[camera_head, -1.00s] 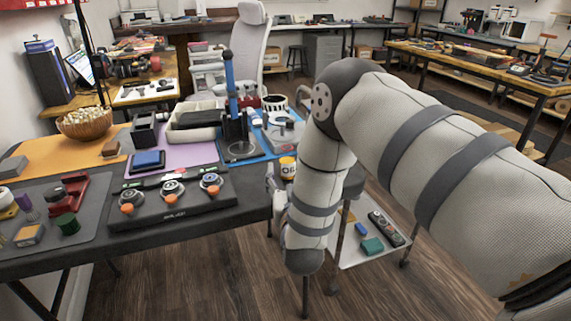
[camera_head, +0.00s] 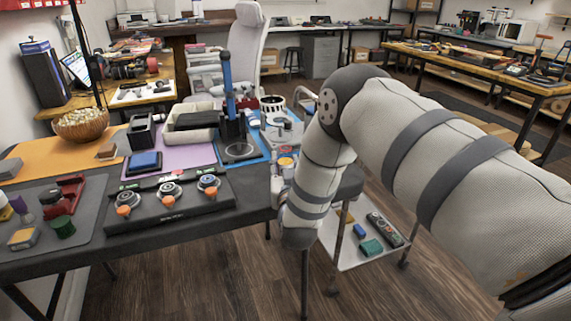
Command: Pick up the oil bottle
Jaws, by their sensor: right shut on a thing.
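The oil bottle (camera_head: 286,163) shows as a small patch of yellow and white at the right edge of the workbench, just left of my right forearm. Most of it is hidden by my arm. My right gripper (camera_head: 277,186) is at the bench's right edge, largely hidden behind my own wrist, and is shut on the bottle. I cannot tell whether the bottle touches the bench. My left gripper is not in view.
A black panel with several orange-tipped knobs (camera_head: 172,222) lies near the bench's front edge. A blue-handled press (camera_head: 238,150) stands close left of the bottle. A low white trolley shelf (camera_head: 348,262) with small tools is right of the bench.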

